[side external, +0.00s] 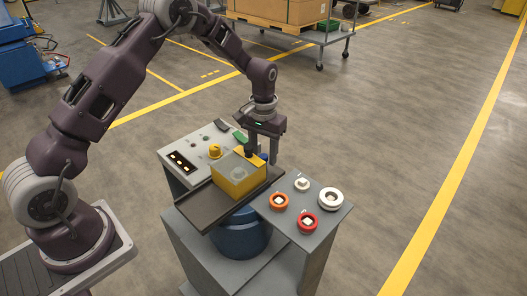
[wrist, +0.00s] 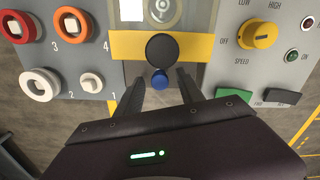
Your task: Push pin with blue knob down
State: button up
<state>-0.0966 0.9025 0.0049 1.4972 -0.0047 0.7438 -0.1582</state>
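The blue knob (wrist: 160,79) is a small round cap at the near edge of a yellow-topped housing, beside a larger black round knob (wrist: 161,48). In the side view the blue knob (side external: 263,157) shows only in part, next to the black knob (side external: 249,153) and by my gripper's fingers. My gripper (wrist: 157,88) has its two fingers apart, with the blue knob seen between their tips and no contact visible. How high the fingertips are above the knob, and how far the pin sticks out, I cannot tell. The yellow housing (side external: 238,185) sits on a dark tray.
A panel with a yellow dial (wrist: 262,35), a green switch (wrist: 233,95) and a dark switch (wrist: 282,97) lies on one side. On the other are an orange ring (side external: 279,201), a red ring (side external: 307,222) and white rings (side external: 330,198) around pegs. A blue drum (side external: 238,238) stands below.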

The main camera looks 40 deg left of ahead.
aim_at(263, 156)
notch_tip(263, 156, up, 7)
jog(key=shift+r, duration=0.1)
dwell(0.4)
jog(key=shift+r, duration=0.1)
jog(key=s+d+r+m+t, duration=0.1)
jog(key=s+d+r+t, duration=0.2)
jog(key=s+r, duration=1.1)
jog(key=s+r+m+t, duration=0.1)
jog(key=s, duration=0.8)
jog(key=s+d+r+m+t, duration=0.1)
jog(key=s+r, duration=0.1)
jog(key=s, duration=0.7)
jog(key=shift+d+r+t, duration=0.25)
jog(key=shift+d+t, duration=0.05)
dwell(0.3)
